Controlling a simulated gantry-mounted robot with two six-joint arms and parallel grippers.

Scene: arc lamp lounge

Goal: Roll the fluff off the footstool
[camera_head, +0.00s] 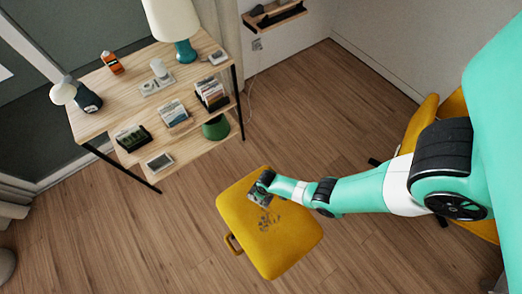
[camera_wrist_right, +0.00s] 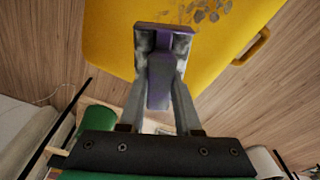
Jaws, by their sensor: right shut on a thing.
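The yellow footstool (camera_head: 290,255) stands on the wooden floor in the head view, and its top also fills the upper part of the right wrist view (camera_wrist_right: 110,40). A patch of dark grey fluff (camera_head: 268,222) lies on its top, partly cut off at the top edge of the wrist view (camera_wrist_right: 208,10). My right gripper (camera_head: 261,190) is over the footstool's upper part, beside the fluff. In the wrist view it is shut on a purple thing (camera_wrist_right: 159,85), seemingly a roller handle. The fingers hide much of it, and contact with the footstool cannot be told. My left gripper is not in view.
A wooden shelf table (camera_head: 130,85) stands at upper left with a teal lamp (camera_head: 182,50), an orange object (camera_head: 112,63) and card holders. A yellow chair (camera_head: 420,122) is at right. Floor around the footstool's lower side is clear.

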